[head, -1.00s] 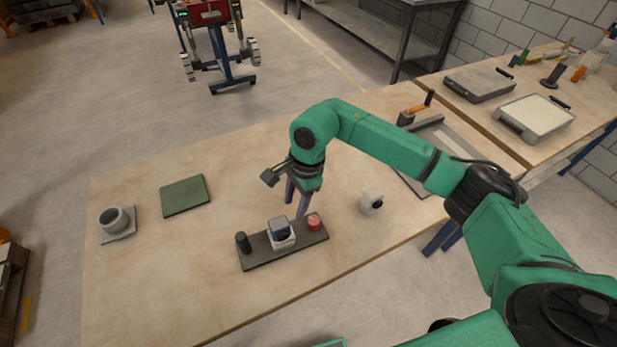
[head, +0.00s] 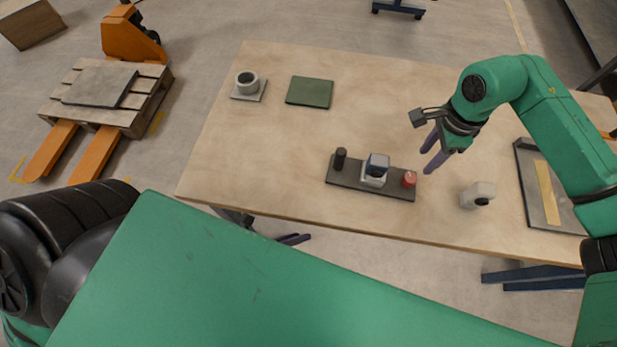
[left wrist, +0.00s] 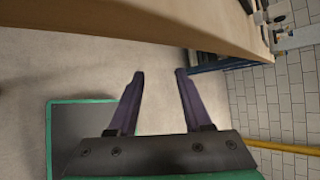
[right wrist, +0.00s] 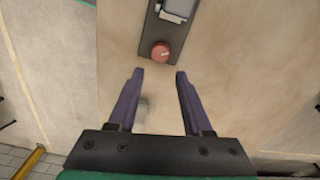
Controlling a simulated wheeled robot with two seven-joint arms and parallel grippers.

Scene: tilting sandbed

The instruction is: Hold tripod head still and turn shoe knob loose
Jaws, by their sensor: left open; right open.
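The tripod head (head: 375,171), a blue-grey block on a pale base, stands on a dark plate (head: 392,188) near the table's front edge. A red knob (head: 409,180) sits at the plate's right end and a black post (head: 340,158) at its left end. My right gripper (head: 427,161) is open and empty, just right of the red knob and apart from it. In the right wrist view, the knob (right wrist: 160,51) appears just beyond the open fingertips (right wrist: 160,73). My left gripper (head: 300,239) is low, beyond the table's front edge, partly hidden by my arm. The left wrist view shows it open and empty (left wrist: 160,73).
A white block with a dark round part (head: 478,195) lies right of the plate. A grey tray (head: 537,185) lies further right. A green pad (head: 309,92) and a grey cup on a square base (head: 247,84) are at the back left. The table's front edge (left wrist: 200,35) overhangs my left gripper.

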